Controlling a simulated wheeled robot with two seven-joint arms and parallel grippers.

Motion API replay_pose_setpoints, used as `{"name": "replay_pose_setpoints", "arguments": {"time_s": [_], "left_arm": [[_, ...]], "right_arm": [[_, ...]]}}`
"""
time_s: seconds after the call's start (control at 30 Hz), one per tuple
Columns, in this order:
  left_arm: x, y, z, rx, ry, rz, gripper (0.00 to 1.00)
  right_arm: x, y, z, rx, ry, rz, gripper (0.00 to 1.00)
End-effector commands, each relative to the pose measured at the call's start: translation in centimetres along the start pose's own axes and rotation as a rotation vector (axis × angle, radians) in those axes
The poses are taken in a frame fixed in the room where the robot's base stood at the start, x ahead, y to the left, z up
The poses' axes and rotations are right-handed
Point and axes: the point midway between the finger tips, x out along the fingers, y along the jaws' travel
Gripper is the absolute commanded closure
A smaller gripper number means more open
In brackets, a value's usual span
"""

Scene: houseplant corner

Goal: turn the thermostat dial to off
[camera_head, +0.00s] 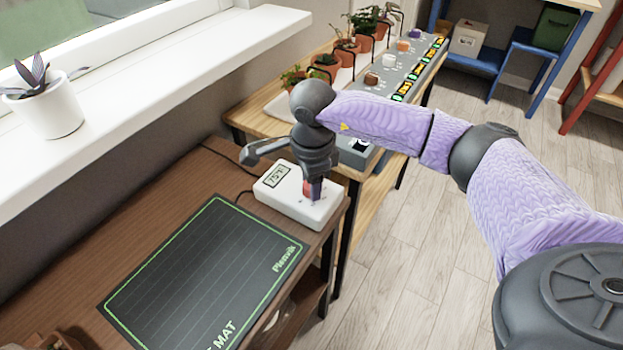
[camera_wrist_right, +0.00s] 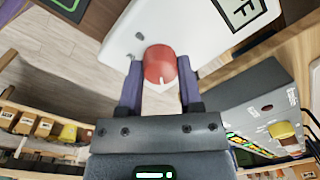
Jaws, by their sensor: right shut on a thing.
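The thermostat (camera_head: 284,203) is a white box with a small grey display reading about 75°F, on the dark wooden table near its right edge. It also shows in the right wrist view (camera_wrist_right: 200,38). Its red dial (camera_wrist_right: 160,66) has a white pointer mark and sits between the two purple fingers of my right gripper (camera_wrist_right: 160,88). The gripper is shut on the dial, pointing down at it. In the head view the right gripper (camera_head: 313,190) hides most of the dial. My left gripper is not in view.
A black heat mat (camera_head: 205,275) with a green border lies on the table left of the thermostat. A plant in a white pot (camera_head: 48,110) stands on the windowsill. Behind, a wooden bench holds potted plants (camera_head: 346,52) and a grey panel with coloured knobs (camera_head: 418,62).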

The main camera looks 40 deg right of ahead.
Motion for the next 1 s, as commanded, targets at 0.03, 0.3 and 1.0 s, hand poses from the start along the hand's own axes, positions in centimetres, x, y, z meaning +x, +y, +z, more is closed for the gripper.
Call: {"name": "replay_pose_setpoints", "arguments": {"time_s": [0.03,0.3,1.0], "left_arm": [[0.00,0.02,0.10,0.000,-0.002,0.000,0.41],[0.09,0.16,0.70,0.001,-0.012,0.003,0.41],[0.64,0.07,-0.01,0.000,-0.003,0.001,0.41]], "right_arm": [[-0.06,-0.06,0.00,-0.039,-0.003,-0.003,1.00],[-0.03,-0.09,-0.03,-0.295,-0.013,-0.003,1.00],[-0.02,-0.14,-0.02,-0.809,-0.034,-0.003,1.00]]}}
